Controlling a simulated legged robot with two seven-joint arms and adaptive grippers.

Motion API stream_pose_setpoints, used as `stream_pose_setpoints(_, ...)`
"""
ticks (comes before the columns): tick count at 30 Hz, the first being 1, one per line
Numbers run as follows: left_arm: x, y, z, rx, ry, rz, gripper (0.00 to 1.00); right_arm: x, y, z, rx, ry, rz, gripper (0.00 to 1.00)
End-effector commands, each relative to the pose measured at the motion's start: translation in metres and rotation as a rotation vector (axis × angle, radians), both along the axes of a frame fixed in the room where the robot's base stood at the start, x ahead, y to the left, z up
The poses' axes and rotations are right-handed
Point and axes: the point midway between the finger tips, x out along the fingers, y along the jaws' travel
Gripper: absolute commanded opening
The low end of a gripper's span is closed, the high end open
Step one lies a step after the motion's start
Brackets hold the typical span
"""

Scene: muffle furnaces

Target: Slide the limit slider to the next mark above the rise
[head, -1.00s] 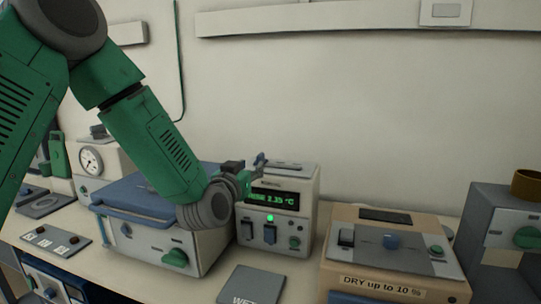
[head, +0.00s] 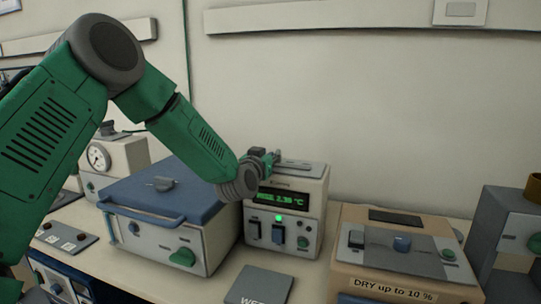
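A pale instrument (head: 314,190) with a green-lit display (head: 279,199) stands in the middle of the bench. The display seems to read a rise of about 2.38 °C, in small blurred digits. I cannot tell which control is the limit slider, and no scale marks are legible. My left gripper (head: 268,160) is at the instrument's top left edge, above the display. Its fingers are small and partly hidden. My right gripper is out of view.
A blue-lidded box (head: 165,194) with a front handle and green knob stands left of the instrument. A tan unit (head: 348,222) labelled "DRY up to 10 %" stands right. A grey plate (head: 259,284) lies in front. A dial gauge (head: 98,157) is at the far left.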

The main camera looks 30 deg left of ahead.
Motion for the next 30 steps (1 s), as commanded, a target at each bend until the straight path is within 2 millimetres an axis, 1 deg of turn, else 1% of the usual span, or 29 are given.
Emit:
stream_pose_setpoints(1,0.000,-0.001,0.000,0.001,0.000,0.000,0.08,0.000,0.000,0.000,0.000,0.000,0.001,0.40)
stream_pose_setpoints(2,0.000,-0.001,0.000,0.001,0.000,0.000,0.00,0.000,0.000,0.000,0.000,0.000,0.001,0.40)
stream_pose_setpoints(8,0.000,-0.002,0.001,0.003,0.001,0.004,0.00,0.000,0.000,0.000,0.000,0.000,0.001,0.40)
stream_pose_setpoints(11,0.003,-0.015,0.002,0.005,-0.001,0.001,0.00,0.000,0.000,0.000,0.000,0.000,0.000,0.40)
stream_pose_setpoints(15,0.009,-0.040,0.002,0.004,-0.001,-0.002,0.00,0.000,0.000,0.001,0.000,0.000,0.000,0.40)
stream_pose_setpoints(18,0.011,-0.049,0.002,0.003,-0.001,-0.001,0.00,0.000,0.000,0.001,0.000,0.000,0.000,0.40)
stream_pose_setpoints(27,0.011,-0.051,0.002,0.003,-0.002,0.000,0.00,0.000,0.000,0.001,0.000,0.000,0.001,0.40)
stream_pose_setpoints(28,0.011,-0.051,0.002,0.002,-0.003,0.000,0.23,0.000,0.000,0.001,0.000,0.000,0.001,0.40)
stream_pose_setpoints(29,0.011,-0.051,0.002,0.002,-0.003,0.000,0.33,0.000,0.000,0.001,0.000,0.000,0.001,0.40)
stream_pose_setpoints(30,0.011,-0.051,0.002,0.002,-0.003,0.000,0.33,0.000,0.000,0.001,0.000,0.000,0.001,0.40)
